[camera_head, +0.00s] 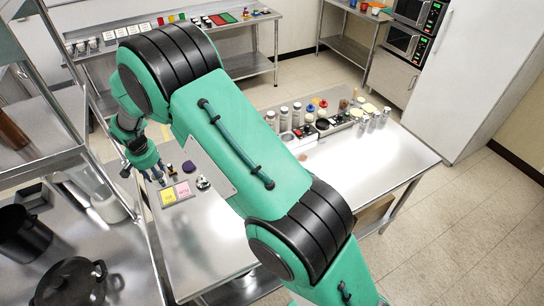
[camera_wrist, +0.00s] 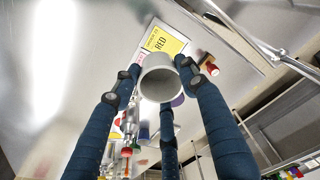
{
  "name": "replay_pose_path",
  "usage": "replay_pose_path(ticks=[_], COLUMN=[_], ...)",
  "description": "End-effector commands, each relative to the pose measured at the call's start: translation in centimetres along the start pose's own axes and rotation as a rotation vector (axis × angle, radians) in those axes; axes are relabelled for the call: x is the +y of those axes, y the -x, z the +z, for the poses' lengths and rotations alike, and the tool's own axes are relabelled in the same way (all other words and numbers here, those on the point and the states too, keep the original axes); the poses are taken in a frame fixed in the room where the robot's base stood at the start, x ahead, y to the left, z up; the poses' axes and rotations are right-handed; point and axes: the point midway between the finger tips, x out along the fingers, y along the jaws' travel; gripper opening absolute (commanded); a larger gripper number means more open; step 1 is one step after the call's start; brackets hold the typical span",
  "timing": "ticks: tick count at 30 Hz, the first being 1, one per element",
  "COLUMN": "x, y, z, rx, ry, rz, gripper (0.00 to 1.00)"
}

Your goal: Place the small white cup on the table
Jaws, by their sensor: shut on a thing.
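The small white cup (camera_wrist: 157,86) is between the fingers of my gripper (camera_wrist: 163,76) in the wrist view. The fingers are shut on it. In the head view my gripper (camera_head: 160,181) is low over the left part of the steel table (camera_head: 205,235), beside a yellow card and a pink card. I cannot make out the cup there behind the fingers. In the wrist view the yellow card (camera_wrist: 163,42) lies beyond the cup. The gap between cup and table cannot be told.
A purple item (camera_head: 189,166) and a small metal item (camera_head: 203,183) stand near the cards. Several bottles and jars (camera_head: 298,114) line the table's far side. A metal shelf with a dark pot (camera_head: 22,232) is at left. The table's near part is bare.

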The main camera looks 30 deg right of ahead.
Motion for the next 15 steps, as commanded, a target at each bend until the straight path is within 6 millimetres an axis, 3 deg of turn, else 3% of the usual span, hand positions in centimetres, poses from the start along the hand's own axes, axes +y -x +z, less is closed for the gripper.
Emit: replay_pose_path(ticks=[6,15], x=[5.0,12.8], y=[-2.2,-4.7], z=[-7.3,-15.8], rx=[-0.002,-0.005], ry=[-0.167,-0.381], rz=[0.026,0.057], gripper=[0.15,0.15])
